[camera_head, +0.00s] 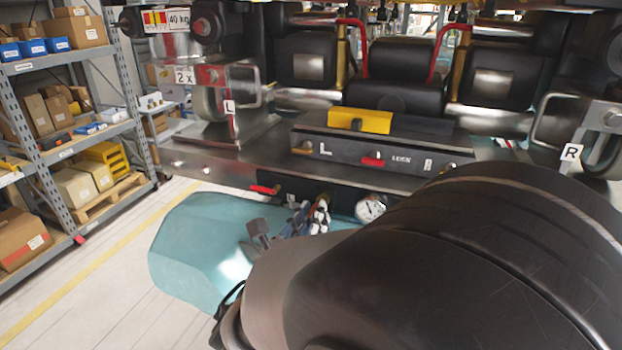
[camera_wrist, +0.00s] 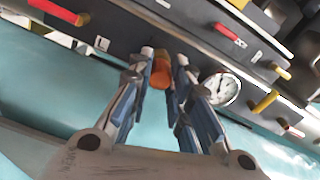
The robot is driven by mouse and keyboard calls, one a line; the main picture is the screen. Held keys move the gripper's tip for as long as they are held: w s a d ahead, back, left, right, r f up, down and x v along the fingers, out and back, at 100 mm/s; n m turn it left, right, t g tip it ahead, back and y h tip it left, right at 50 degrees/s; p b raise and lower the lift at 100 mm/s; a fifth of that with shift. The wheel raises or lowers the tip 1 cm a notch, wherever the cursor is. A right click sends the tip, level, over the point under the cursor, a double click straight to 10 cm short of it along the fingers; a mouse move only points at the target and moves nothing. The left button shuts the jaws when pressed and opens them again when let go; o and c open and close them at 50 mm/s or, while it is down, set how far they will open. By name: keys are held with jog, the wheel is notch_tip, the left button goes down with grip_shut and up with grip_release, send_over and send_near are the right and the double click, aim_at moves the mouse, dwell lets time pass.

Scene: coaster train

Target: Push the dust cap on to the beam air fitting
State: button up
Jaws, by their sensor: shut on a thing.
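My gripper (camera_wrist: 165,62) is shut on a small orange-brown piece, which I take to be the dust cap (camera_wrist: 161,76), between its blue-and-grey fingers in the wrist view. The fingertips point at the dark beam face, left of the round pressure gauge (camera_wrist: 221,90). A brass-coloured part shows just beyond the cap; I cannot tell whether it is the air fitting or whether the two touch. In the head view my gripper (camera_head: 322,208) is at the lower edge of the dark beam (camera_head: 225,165), and the cap and fitting cannot be made out there.
The gauge (camera_head: 370,208) sits close right of my gripper. A red lever (camera_head: 264,189) sticks out to its left. A teal rounded body (camera_head: 200,245) lies below. Yellow levers (camera_wrist: 266,102) stick out right of the gauge. Shelves (camera_head: 60,140) stand far left beyond clear floor.

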jog(key=shift+w+d, duration=0.2)
jog(key=shift+w, duration=0.45)
jog(key=o, duration=0.9)
jog(key=shift+c, duration=0.2)
